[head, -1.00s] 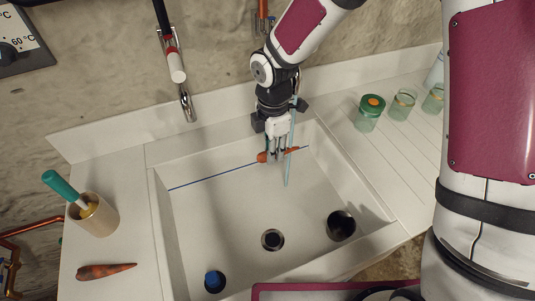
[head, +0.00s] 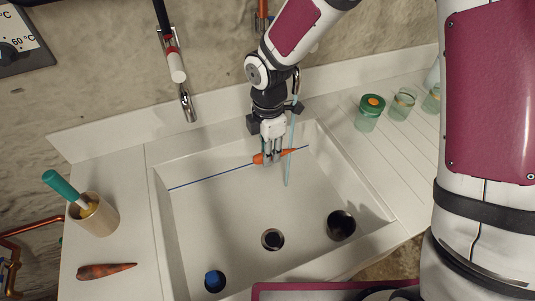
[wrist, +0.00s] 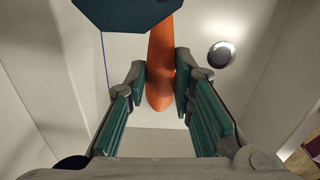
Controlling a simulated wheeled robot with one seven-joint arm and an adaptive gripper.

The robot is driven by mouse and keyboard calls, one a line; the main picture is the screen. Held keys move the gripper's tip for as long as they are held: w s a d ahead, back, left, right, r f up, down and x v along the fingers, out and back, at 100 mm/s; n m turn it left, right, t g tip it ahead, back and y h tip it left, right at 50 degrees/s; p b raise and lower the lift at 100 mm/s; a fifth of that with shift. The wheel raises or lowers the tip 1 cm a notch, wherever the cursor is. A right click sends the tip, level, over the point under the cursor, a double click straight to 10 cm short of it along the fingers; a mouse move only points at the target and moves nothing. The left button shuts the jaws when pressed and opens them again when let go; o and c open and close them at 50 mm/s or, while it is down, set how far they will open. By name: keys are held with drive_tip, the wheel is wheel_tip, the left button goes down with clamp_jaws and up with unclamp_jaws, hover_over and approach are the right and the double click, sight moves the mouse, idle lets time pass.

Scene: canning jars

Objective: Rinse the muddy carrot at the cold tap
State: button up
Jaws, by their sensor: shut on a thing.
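My gripper (head: 271,157) is shut on an orange carrot (head: 258,159) above the back right of the sink. The carrot lies crosswise between the fingers and sticks out on both sides. In the wrist view, the carrot (wrist: 160,62) looks plain orange, with no clear mud on its visible side. A thin pale blue water stream (head: 288,168) falls just right of the fingers and crosses the carrot's right part; whether it touches is hard to tell. The tap above it is partly hidden by my arm. Another carrot (head: 105,271), brown-smeared, lies on the left counter.
A second tap (head: 187,104) with a red band hangs to the left, no water visible. The white sink (head: 215,225) has a drain (head: 272,240) and dark round openings. A brush holder (head: 95,215) stands left; jars (head: 369,113) stand right.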

drive_tip(key=s+d+p, duration=0.2)
drive_tip(key=s+p, duration=0.1)
drive_tip(key=s, duration=0.4)
drive_tip(key=shift+s, duration=0.25)
idle(0.4)
drive_tip(key=shift+d, duration=0.1)
idle(1.0)
drive_tip(key=s+d+r+p, duration=0.1)
drive_tip(key=s+r+p, duration=0.3)
drive_tip(key=shift+s+d, duration=0.15)
drive_tip(key=shift+s, duration=0.25)
idle(0.8)
